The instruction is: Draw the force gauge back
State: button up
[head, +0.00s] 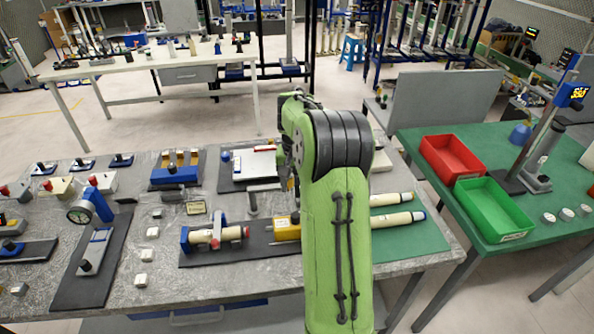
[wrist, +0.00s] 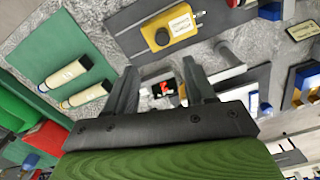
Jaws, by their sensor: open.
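My gripper (wrist: 160,75) is open in the wrist view, its two dark fingers spread with nothing held. Past the fingers, a small dark piece with a red mark (wrist: 163,90) lies in line with the gap. A yellow box (wrist: 172,28) with a black knob and white label sits on a dark mat above the fingertips; it also shows in the head view (head: 287,229), partly hidden by my arm. A round dial (head: 80,212) on a blue mount stands at the left of the head view. I cannot tell which of these is the force gauge.
The grey bench (head: 215,285) holds several fixtures, including a blue-ended cylinder fixture (head: 215,235) and pale cylinders (head: 398,219) on a green mat. A green table (head: 413,145) at right bears a red bin (head: 450,139) and a green bin (head: 487,193). The front bench strip is clear.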

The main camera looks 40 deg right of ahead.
notch_tip(320, 180, up, 4)
jog(key=shift+r, duration=0.15)
dwell(0.4)
